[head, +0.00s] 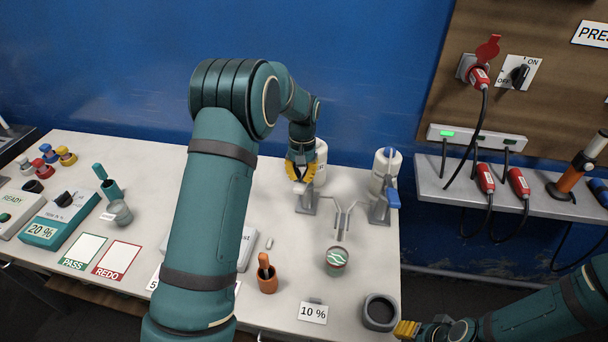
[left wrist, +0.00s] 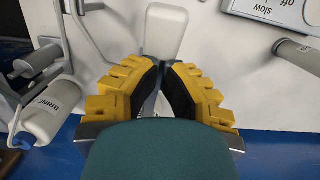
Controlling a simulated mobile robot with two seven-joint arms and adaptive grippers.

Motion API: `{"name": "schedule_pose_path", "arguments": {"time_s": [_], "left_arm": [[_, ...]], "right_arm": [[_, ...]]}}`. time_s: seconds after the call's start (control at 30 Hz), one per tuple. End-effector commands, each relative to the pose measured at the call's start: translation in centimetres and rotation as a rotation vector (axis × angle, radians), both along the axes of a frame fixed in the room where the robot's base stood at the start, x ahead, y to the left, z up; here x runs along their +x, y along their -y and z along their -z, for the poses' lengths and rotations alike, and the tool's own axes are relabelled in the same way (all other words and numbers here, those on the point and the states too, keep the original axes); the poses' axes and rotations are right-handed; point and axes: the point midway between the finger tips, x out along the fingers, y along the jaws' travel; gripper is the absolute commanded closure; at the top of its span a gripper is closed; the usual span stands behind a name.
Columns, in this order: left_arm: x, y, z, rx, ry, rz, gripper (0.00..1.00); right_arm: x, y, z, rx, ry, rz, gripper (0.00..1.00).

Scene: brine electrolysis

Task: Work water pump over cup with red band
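My left gripper (head: 300,174) points down at the grey lever of the left pump (head: 307,200), in front of a white bottle (head: 321,160). In the left wrist view, its yellow fingers (left wrist: 161,68) lean together with their tips nearly meeting. The pale lever pad (left wrist: 165,34) lies just beyond the tips; I cannot tell if they touch it.
A second pump with a blue lever (head: 392,198) and bottle (head: 386,166) stands to the right; the left wrist view shows a BRINE bottle (left wrist: 48,118). An orange holder (head: 267,281), a 10 % card (head: 313,312) and a dark round holder (head: 380,312) line the front.

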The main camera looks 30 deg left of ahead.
Motion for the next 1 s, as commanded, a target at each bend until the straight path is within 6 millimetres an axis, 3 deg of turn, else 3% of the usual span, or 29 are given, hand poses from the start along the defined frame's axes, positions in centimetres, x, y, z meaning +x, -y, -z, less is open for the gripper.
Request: {"name": "schedule_pose_path", "arguments": {"time_s": [0.23,0.8,1.0], "left_arm": [[0.3,-0.1,-0.7,0.0,0.001,0.0,1.0],[2.1,-0.5,-5.3,0.001,0.002,0.0,1.0],[2.2,-0.6,-5.6,0.0,0.0,0.0,1.0]], "right_arm": [[0.0,0.0,0.0,0.0,-0.001,0.0,0.53],[0.0,0.0,0.0,0.0,0.0,0.0,0.53],[0.0,0.0,0.0,0.0,0.0,0.0,0.53]]}}
